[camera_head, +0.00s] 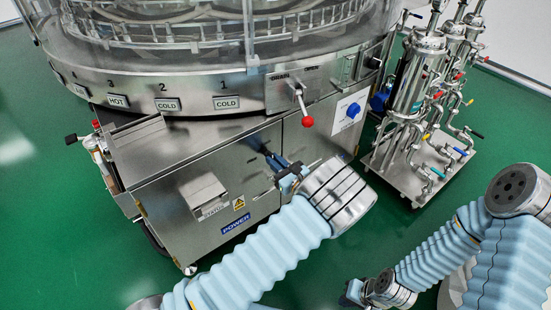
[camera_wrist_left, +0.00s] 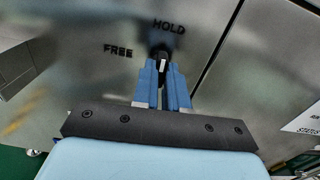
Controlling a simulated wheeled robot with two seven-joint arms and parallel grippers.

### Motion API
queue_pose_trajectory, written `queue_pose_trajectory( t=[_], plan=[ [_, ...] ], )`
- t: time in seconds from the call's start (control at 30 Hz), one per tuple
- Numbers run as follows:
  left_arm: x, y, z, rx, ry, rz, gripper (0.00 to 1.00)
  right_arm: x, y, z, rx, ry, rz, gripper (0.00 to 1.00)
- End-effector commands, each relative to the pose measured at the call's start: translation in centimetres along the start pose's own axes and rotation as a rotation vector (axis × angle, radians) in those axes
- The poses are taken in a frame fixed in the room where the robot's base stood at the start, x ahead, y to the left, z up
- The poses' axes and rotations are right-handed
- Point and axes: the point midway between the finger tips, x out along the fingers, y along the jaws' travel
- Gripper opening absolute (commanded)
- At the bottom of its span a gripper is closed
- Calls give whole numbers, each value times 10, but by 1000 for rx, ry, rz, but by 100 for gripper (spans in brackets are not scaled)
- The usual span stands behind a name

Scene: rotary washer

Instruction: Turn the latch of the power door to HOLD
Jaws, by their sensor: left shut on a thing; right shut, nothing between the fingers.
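The power door (camera_head: 180,225) is a brushed steel panel with a blue POWER label at its lower part. In the left wrist view, the door latch (camera_wrist_left: 163,55) is a small dark knob with a white mark, below the word HOLD and right of the word FREE. The white mark stands nearly upright, toward HOLD. My left gripper (camera_head: 268,162) is at the door's upper right; in the left wrist view its blue fingers (camera_wrist_left: 163,72) are shut on the latch and partly hide it. My right gripper (camera_head: 352,292) is shut and empty, low in front, away from the machine.
A red-knobbed lever (camera_head: 307,121) sticks out above the door, near my left gripper. A steel handle box (camera_head: 205,195) is on the door panel. A steel filter cart (camera_head: 415,150) stands at the right. Green floor (camera_head: 90,270) is clear at the left.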

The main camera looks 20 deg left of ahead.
Motion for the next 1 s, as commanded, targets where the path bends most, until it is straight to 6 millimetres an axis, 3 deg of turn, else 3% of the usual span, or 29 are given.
queue_pose_trajectory(
  t=[0.7, 0.73, 0.87, 0.9, 1.0],
  plan=[
    [0, 0, -1, 79, 2, 0, 0, -5, -4, 1, -3, -3, -3, 0],
    [0, 0, -1, 79, 2, 0, 14, -4, -4, 1, -3, -3, -3, 0],
    [0, 0, -1, 79, 1, 0, 34, -5, -4, 1, -3, -3, -3, 0],
    [0, 0, 0, 78, 1, 0, 38, -5, -4, 1, -3, -3, -3, 0],
    [0, 0, 0, 78, 1, 0, 38, -5, -4, 1, -3, -2, -3, 0]
  ],
)
